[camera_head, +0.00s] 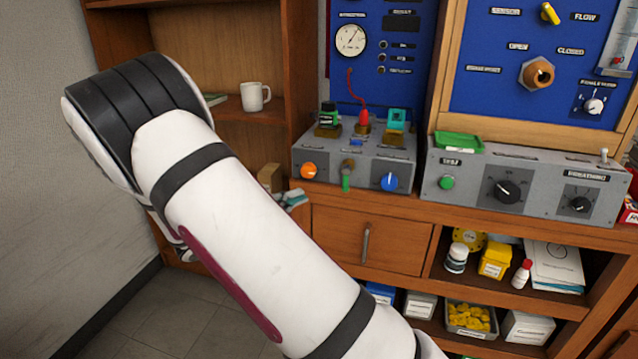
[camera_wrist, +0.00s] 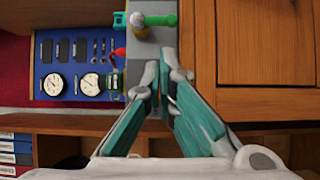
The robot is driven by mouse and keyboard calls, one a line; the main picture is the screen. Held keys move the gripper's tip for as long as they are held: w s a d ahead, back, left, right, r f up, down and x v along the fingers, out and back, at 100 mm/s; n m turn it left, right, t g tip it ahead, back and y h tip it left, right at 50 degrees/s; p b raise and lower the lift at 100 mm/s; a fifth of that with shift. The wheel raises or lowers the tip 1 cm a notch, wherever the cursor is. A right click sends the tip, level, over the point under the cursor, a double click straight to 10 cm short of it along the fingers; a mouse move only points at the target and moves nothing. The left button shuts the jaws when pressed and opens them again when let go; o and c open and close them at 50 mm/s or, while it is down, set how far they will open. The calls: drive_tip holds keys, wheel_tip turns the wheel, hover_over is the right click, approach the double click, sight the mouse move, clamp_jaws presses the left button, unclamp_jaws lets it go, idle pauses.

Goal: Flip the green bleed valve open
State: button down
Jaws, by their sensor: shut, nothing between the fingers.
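The green bleed valve lever (camera_head: 346,182) hangs straight down from a brass fitting (camera_head: 348,166) on the front of the grey bench box (camera_head: 325,157), between an orange knob and a blue knob. In the wrist view the lever (camera_wrist: 160,20) and brass fitting (camera_wrist: 139,24) show at the top, beyond my fingertips. My gripper (camera_wrist: 164,68) has teal and grey fingers that are shut and empty. In the head view part of my gripper (camera_head: 293,198) shows to the left of and below the lever, apart from it. My arm hides the rest.
The orange knob (camera_head: 308,170) is left of the valve and the blue knob (camera_head: 389,181) right. A wooden drawer (camera_head: 340,238) with a metal handle lies below. A second grey control box (camera_head: 470,178) stands to the right. A white mug (camera_head: 252,97) sits on the left shelf.

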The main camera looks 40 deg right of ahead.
sight(346, 189)
drive_tip(key=shift+d, duration=0.1)
drive_tip(key=d, duration=0.9)
drive_tip(key=shift+w+d+b, duration=0.35)
drive_tip(key=shift+d, duration=0.05)
drive_tip(key=shift+s+d+f+n+h, duration=0.2)
drive_tip(key=shift+s+f+n+h, duration=0.15)
drive_tip(key=shift+n+h, duration=0.4)
idle(0.4)
